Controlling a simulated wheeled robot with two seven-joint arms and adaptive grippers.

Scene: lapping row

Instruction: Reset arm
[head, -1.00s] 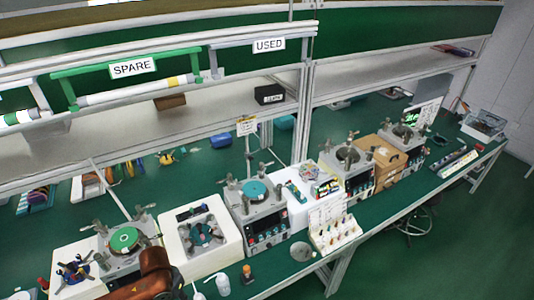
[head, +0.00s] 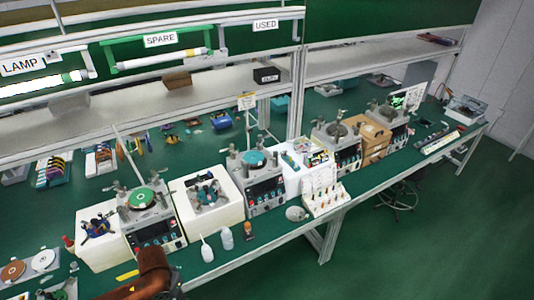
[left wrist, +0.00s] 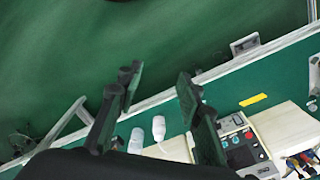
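My left gripper (left wrist: 160,92) shows in the left wrist view with its two dark fingers spread apart. Nothing is between the fingertips, and it is above the floor and bench edge. Two white bottles show beyond the fingers, the nearer one (left wrist: 137,140) partly hidden by the hand. An orange-brown link of my arm (head: 152,272) rises at the bottom of the head view. No gripper fingers show in the head view, and my right gripper is in neither view.
The green bench (head: 270,236) holds a row of lapping machines (head: 262,190). White bottles (head: 206,252) and a small amber bottle (head: 248,232) stand near its front edge. A stool (head: 397,196) is under the bench. Open floor (head: 430,240) lies at the right.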

